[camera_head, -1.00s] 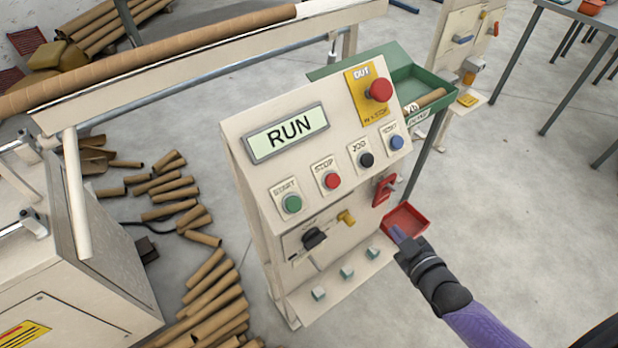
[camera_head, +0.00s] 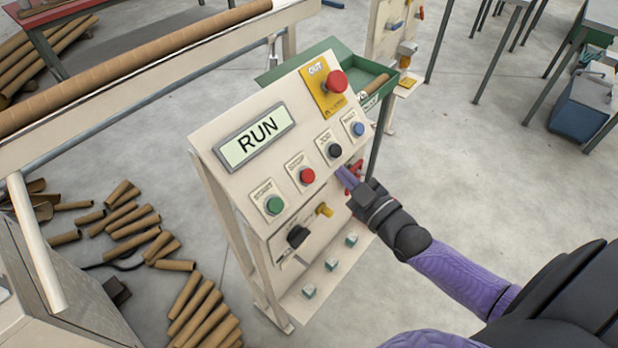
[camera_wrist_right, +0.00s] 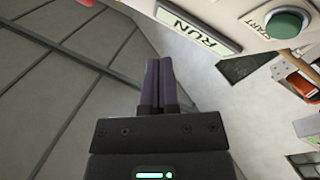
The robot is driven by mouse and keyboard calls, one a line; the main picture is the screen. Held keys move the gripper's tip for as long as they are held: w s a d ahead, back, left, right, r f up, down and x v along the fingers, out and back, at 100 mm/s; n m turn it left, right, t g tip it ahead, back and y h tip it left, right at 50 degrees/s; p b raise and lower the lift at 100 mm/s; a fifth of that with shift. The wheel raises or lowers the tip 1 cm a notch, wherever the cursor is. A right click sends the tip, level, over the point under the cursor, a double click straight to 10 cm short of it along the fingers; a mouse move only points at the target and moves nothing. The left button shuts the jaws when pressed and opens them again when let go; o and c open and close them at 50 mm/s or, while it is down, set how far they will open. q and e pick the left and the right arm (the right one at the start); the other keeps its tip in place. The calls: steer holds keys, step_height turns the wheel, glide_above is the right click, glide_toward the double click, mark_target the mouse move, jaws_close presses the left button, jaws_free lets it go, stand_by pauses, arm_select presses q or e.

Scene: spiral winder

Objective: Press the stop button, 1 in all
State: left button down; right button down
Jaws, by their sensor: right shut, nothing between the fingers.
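The red stop button (camera_head: 307,176), under a "STOP" label, is on the sloped panel (camera_head: 205,133) of the cream console, between the green start button (camera_head: 273,205) and the black jog button (camera_head: 335,150). The display (camera_head: 254,144) reads "RUN". My right gripper (camera_head: 342,173) is shut and empty. Its purple fingertips are just right of the stop button in the head view, with a gap in the picture; their depth to the panel is unclear. In the right wrist view the shut fingers (camera_wrist_right: 160,82) show, with the start button (camera_wrist_right: 285,22) at upper right; the stop button is out of that view.
A large red mushroom button (camera_head: 336,81) on a yellow plate and a blue button (camera_head: 358,129) sit higher on the panel. A black knob (camera_head: 298,236) and yellow switch (camera_head: 324,210) are below. Cardboard tubes (camera_head: 188,303) lie on the floor at left.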

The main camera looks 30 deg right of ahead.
mark_target(308, 176)
steer(key=w+f+b, duration=0.1)
steer(key=w+a+f+b, duration=0.1)
steer(key=w+f+b, duration=0.1)
steer(key=w+a+f+b, duration=0.1)
steer(key=w+b, duration=0.1)
steer(key=shift+f, duration=0.3)
steer(key=shift+w+a+f, duration=0.1)
steer(key=shift+f, duration=0.05)
stand_by(1.7)
steer(key=shift+w+f+b, duration=0.15)
steer(key=shift+w+b, duration=0.1)
steer(key=shift+b, duration=0.15)
